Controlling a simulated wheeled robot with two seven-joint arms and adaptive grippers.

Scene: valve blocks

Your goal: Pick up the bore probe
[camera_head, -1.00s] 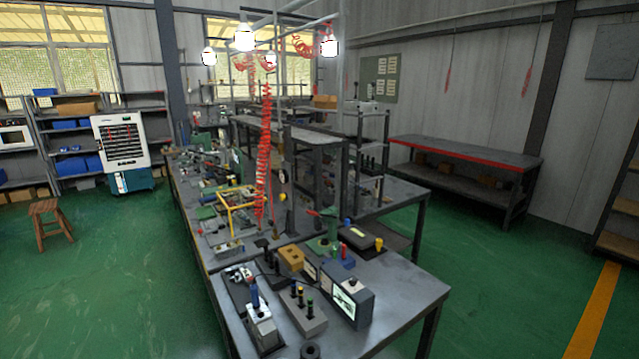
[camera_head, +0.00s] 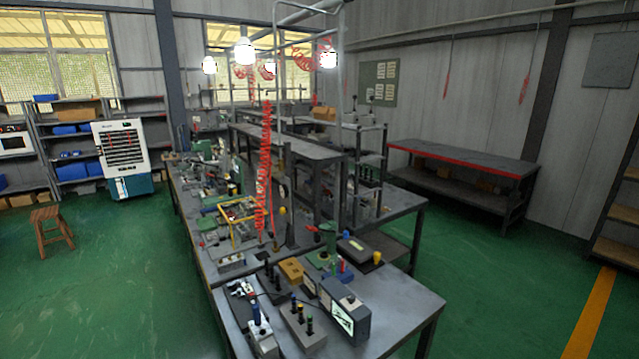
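The near end of the long grey workbench (camera_head: 395,314) holds small tools and gauges. A grey block (camera_head: 303,331) has several upright dark probes with coloured tops. To its left, a blue-handled tool (camera_head: 256,314) stands upright on a light grey block (camera_head: 262,338). I cannot tell for sure which of these is the bore probe. Neither of my grippers is in view.
A grey box with a lit screen (camera_head: 344,313) stands right of the probe block, with a yellow-brown block (camera_head: 291,270) behind. A red coiled hose (camera_head: 264,180) hangs over the bench. Green floor (camera_head: 520,290) is clear to the right; a wooden stool (camera_head: 50,230) stands left.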

